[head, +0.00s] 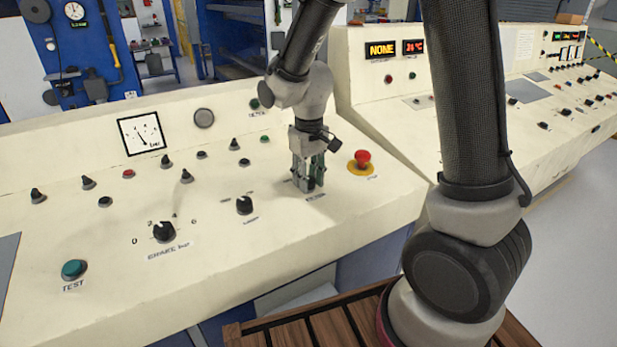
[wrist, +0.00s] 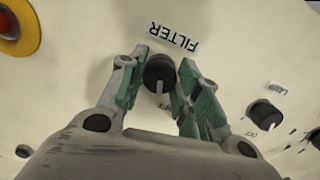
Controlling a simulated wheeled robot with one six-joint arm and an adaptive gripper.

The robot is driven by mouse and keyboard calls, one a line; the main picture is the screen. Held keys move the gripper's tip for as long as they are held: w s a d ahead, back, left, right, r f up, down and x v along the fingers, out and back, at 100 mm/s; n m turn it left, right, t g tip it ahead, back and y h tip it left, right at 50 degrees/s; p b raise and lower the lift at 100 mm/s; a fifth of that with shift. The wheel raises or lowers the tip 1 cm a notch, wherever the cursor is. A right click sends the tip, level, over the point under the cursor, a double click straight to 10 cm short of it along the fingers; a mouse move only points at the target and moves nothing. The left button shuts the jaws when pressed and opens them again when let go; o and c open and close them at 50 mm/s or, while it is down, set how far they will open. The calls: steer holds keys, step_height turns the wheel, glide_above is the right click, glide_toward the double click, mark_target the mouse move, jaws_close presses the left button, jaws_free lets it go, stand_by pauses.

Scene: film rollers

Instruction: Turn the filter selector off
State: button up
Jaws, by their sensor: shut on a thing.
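The filter selector is a round black knob (wrist: 159,73) on the cream console panel, under an upside-down FILTER label (wrist: 173,37) in the wrist view. A pale pointer mark on the knob points down the wrist picture, towards small lettering that is partly readable as OFF. My gripper (wrist: 162,66) is shut on the knob, with green pads on either side of it. In the head view my gripper (head: 308,182) points down at the panel, and its fingers hide most of the knob.
A red emergency button on a yellow base (head: 361,162) stands close to the right of my gripper. A black lamp knob (head: 244,205) is to the left, and a brake knob (head: 164,232) farther left. Several small switches stand behind them.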

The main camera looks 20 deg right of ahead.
steer(key=shift+n, duration=1.1)
steer(key=o, duration=1)
steer(key=shift+r, duration=0.1)
step_height(320, 180, up, 12)
steer(key=shift+s, duration=0.15)
steer(key=shift+a, duration=0.1)
